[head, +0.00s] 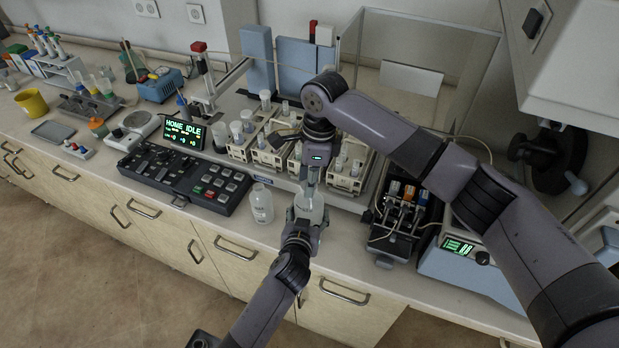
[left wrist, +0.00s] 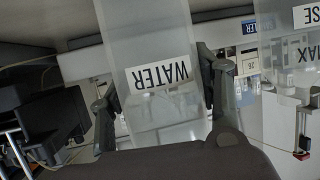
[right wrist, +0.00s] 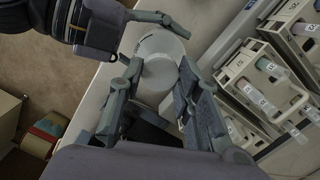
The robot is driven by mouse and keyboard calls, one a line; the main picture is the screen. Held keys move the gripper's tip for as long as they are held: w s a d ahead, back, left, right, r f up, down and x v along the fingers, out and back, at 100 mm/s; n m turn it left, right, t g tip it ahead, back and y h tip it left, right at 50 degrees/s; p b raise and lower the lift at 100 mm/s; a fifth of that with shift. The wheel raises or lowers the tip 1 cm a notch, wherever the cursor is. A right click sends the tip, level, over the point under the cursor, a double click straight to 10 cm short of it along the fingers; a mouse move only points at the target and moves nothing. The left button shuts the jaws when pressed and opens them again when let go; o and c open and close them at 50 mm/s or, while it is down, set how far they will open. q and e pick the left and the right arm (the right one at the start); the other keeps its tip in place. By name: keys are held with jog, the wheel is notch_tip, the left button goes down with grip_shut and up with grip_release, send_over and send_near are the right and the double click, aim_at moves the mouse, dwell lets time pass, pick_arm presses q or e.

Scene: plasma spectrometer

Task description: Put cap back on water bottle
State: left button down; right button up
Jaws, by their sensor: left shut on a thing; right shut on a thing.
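The clear water bottle (left wrist: 150,40), with a white WATER label shown upside down, stands between the fingers of my left gripper (left wrist: 165,90). In the head view the bottle (head: 309,204) is upright at the bench's front edge, with my left gripper (head: 303,226) shut on it from the front. My right gripper (head: 312,178) points down right above the bottle. In the right wrist view its fingers (right wrist: 155,95) close around a pale round piece (right wrist: 158,73), apparently the cap, over the bottle top. Whether the cap touches the neck is hidden by the fingers.
A second clear bottle (head: 261,204) stands just left of the water bottle. Racks of vials (head: 268,150) lie behind. A control panel (head: 187,178) is to the left, and a pump unit with coloured parts (head: 402,215) is to the right.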

jog(key=m, duration=0.4)
jog(key=shift+m+t, duration=0.3)
jog(key=shift+m, duration=0.1)
jog(key=o, duration=0.7)
jog(key=shift+r, duration=2.25)
jog(key=shift+c, duration=0.2)
